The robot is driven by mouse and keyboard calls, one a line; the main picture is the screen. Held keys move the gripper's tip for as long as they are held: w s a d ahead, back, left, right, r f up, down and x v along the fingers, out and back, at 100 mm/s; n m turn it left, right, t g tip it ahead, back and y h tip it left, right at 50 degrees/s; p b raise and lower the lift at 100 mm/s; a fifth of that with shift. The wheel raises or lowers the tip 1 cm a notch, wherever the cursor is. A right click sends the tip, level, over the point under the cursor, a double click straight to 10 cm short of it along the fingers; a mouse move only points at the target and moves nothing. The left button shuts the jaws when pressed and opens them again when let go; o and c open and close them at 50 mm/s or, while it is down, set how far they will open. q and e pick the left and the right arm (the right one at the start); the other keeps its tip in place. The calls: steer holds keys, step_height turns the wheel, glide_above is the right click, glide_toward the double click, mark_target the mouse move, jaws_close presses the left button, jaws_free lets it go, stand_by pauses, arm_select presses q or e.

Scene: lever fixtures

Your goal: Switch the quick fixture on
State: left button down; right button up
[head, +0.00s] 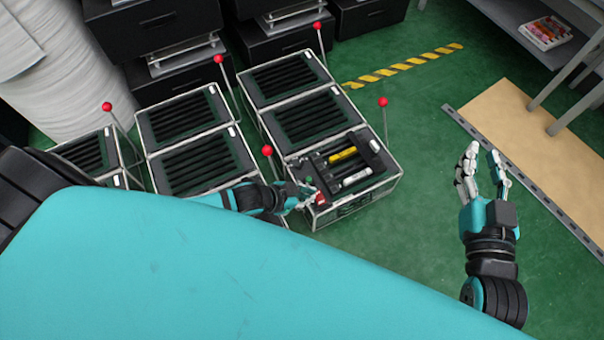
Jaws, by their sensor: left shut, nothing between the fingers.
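A framed fixture box (385,187) stands on the green floor near the middle. It holds a yellow cylinder, a silver cylinder and a small red part (318,197) at its front left corner. My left gripper (312,197) is at that corner, its fingertips beside or touching the red part; I cannot tell which. It is shut and holds nothing. A red-knobbed rod (383,102) stands upright at the box's right side, and another red knob (267,151) is at its left. My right gripper (484,150) is raised at the right, open and empty, away from the box.
Slatted crates (197,145) with red-knobbed rods stand to the left and behind. Black drawers (165,30) line the back. A tan mat (520,125) and a grey shelf lie at right. Green floor is clear between the box and my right gripper.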

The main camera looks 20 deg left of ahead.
steer(key=shift+s+d+f+g+h+p, duration=0.1)
steer(key=shift+s+d+f+g+h, duration=0.1)
steer(key=shift+f+g, duration=0.45)
steer(key=shift+s+d+f+g+h+p, duration=0.15)
steer(key=shift+s+f+g, duration=0.15)
steer(key=shift+f, duration=0.6)
steer(key=shift+s+d+f+g+h+p, duration=0.1)
steer(key=shift+s+d+f+g+h, duration=0.05)
steer(key=shift+f+g, duration=0.55)
